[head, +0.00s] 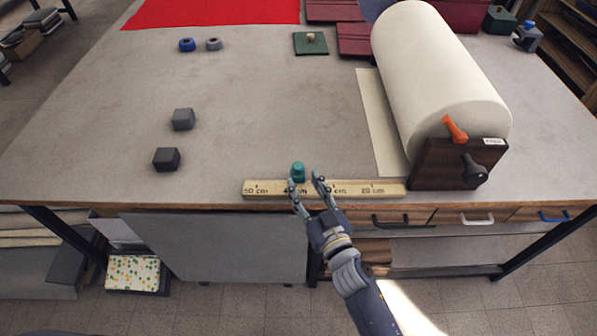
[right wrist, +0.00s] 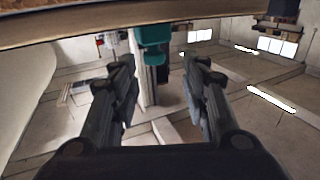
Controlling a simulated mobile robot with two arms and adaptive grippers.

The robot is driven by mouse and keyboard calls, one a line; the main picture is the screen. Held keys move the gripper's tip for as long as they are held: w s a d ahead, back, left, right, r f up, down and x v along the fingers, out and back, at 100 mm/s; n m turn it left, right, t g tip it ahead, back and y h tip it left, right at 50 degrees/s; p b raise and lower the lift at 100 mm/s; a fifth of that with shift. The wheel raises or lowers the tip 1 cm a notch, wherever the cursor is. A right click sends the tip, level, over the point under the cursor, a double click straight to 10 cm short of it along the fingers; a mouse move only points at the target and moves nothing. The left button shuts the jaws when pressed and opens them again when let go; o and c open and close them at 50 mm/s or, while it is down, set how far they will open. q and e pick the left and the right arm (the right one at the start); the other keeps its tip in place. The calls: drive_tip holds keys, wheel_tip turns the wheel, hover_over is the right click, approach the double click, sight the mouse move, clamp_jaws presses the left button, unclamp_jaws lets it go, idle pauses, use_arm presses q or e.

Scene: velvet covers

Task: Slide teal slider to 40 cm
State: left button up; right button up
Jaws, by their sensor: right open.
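A wooden ruler (head: 392,188) lies along the table's front edge, with 50 cm marked at its left end and 20 cm towards the right. The teal slider (head: 298,171) stands upright on it, close to the partly covered 40 cm mark; whether it is exactly on the mark I cannot tell. My right gripper (head: 306,179) is open at the ruler, its fingertips just in front of the slider. In the right wrist view the slider (right wrist: 153,46) shows at top centre, beyond and between the spread fingers. My left gripper is not in view.
A large cream roll (head: 435,75) with a dark wooden end block (head: 436,165) stands right of the ruler. Black (head: 167,159) and grey (head: 183,119) blocks lie at the left. Drawers with handles (head: 477,217) are below the table edge.

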drive_tip(key=shift+v, duration=2.5)
drive_tip(key=s+d+f+g+h+b, duration=0.1)
drive_tip(key=s+d+f+g, duration=0.15)
drive_tip(key=f, duration=0.85)
drive_tip(key=s+d+f+m+g+h, duration=0.1)
drive_tip(key=s+d+f+g+h, duration=0.2)
drive_tip(key=f, duration=0.7)
drive_tip(key=s+d+f+g+b, duration=0.1)
drive_tip(key=s+d+f, duration=0.25)
drive_tip(key=f, duration=0.75)
drive_tip(key=s+d+f+g+h, duration=0.1)
drive_tip(key=s+d+f+g, duration=0.2)
drive_tip(key=s+f, duration=0.4)
drive_tip(key=s+d+f+m+g+h+b, duration=0.1)
drive_tip(key=s+d+f+g, duration=0.2)
drive_tip(key=s, duration=1)
drive_tip(key=s+d+f+g+h+b, duration=0.1)
drive_tip(key=s+d+f+g, duration=0.2)
drive_tip(key=s+d+f, duration=0.3)
drive_tip(key=s+f, duration=0.4)
drive_tip(key=shift+d+f, duration=0.15)
drive_tip(key=shift+f, duration=0.25)
drive_tip(key=shift+s, duration=0.1)
drive_tip(key=shift+c, duration=0.2)
